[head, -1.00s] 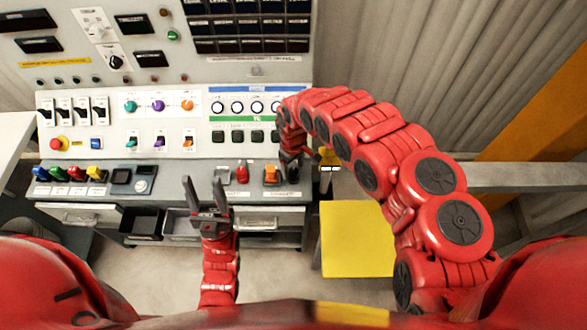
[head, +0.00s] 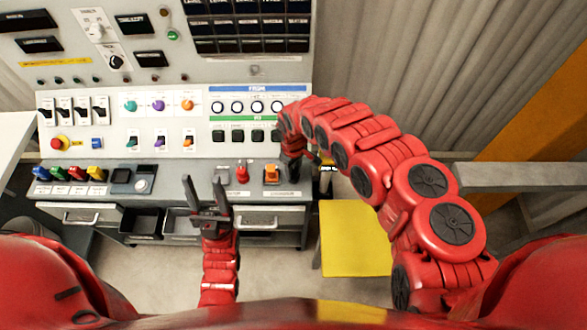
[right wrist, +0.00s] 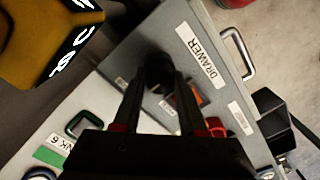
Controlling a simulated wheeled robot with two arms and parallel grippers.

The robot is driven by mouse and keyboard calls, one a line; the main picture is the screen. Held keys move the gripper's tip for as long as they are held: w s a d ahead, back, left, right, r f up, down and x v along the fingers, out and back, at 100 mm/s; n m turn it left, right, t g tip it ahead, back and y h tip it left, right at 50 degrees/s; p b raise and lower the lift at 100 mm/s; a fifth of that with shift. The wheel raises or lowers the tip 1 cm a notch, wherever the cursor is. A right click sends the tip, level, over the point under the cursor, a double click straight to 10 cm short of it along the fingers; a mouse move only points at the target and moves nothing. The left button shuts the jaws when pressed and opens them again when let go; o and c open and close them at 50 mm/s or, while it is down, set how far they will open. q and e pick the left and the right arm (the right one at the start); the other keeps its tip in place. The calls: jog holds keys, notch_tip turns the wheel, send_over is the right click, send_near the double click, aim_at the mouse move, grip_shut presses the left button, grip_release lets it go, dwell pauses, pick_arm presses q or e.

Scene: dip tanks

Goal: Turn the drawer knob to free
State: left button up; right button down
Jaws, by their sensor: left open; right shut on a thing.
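The drawer knob (right wrist: 157,72) is a dark round knob on the grey console ledge, beside the white DRAWER label (right wrist: 201,55) in the right wrist view. My right gripper (right wrist: 164,82) is shut on the knob, with one finger on each side. The fingers partly cover it, and its pointer setting cannot be read. In the head view my right gripper (head: 291,172) is at the right end of the ledge. My left gripper (head: 205,187) is open and empty in front of the ledge. A drawer with a handle (head: 260,224) is under the ledge's right part.
An orange switch (head: 271,174) and a red button (head: 242,173) stand left of the right gripper. The upright panel (head: 175,140) behind carries several switches and knobs. A yellow platform (head: 354,240) is on the right. Open black bins (head: 147,223) sit beneath the ledge.

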jog(key=shift+n, duration=0.3)
jog(key=shift+w+n+b, duration=0.1)
jog(key=shift+n+b, duration=0.6)
jog(key=shift+n, duration=0.3)
jog(key=n+b, duration=0.2)
jog(key=n, duration=0.4)
jog(key=n+b, duration=0.1)
jog(key=n, duration=0.3)
jog(key=shift+n, duration=0.4)
jog(key=shift+n+b, duration=0.95)
jog(key=shift+n, duration=1.35)
jog(key=shift+r, duration=0.1)
jog(key=shift+c, duration=2.3)
grip_release()
